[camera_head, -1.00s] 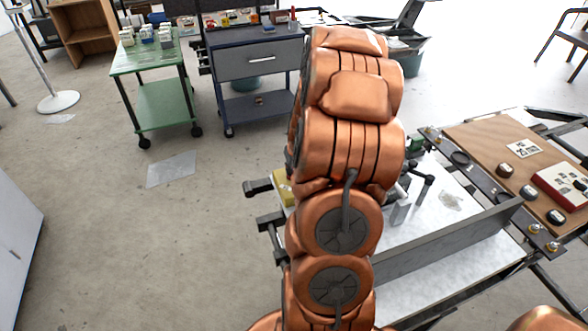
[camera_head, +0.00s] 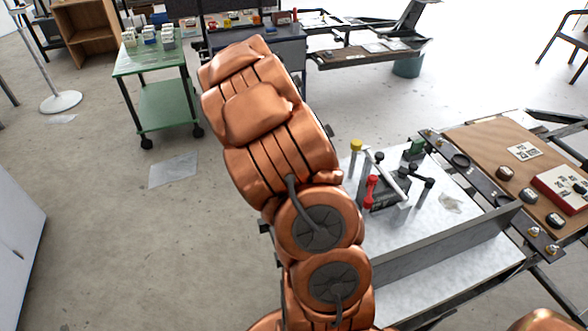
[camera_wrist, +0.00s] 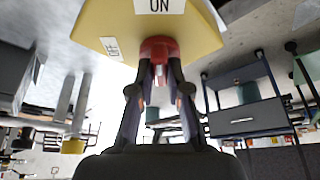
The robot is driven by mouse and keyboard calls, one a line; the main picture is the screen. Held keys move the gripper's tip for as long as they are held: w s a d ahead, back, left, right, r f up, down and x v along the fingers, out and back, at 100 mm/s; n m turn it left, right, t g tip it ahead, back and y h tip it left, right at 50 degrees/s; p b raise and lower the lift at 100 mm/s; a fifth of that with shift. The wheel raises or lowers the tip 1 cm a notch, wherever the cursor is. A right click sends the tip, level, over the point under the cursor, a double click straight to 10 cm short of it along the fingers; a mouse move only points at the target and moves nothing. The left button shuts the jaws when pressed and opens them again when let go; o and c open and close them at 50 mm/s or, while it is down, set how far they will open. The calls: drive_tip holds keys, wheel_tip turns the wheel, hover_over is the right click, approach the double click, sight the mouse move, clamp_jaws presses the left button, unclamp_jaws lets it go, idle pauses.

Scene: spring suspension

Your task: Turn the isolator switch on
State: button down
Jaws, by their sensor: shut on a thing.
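The isolator switch is a yellow box (camera_wrist: 95,22) with a red knob (camera_wrist: 158,46), at the top of the wrist view. An "ON" label sits on the yellow face above the knob, and an "OFF" label to its left stands on its side. My gripper (camera_wrist: 160,78) has its two fingers closed on the red knob from either side. Where the knob points is hard to read, as the fingers cover part of it. In the head view my copper arm hides the isolator switch and my gripper.
On the white bench (camera_head: 440,222) stand a red-handled lever (camera_head: 370,188), a yellow-topped post (camera_head: 356,146) and black-knobbed levers. A wooden board (camera_head: 480,140) lies to the right. A green cart (camera_head: 165,105) and a blue cart with a drawer (camera_wrist: 245,115) stand beyond.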

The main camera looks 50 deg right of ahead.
drive_tip(key=shift+m, duration=0.3)
idle(0.4)
drive_tip(key=c, duration=1.1)
unclamp_jaws()
drive_tip(key=shift+v, duration=5.95)
drive_tip(key=shift+w, duration=0.1)
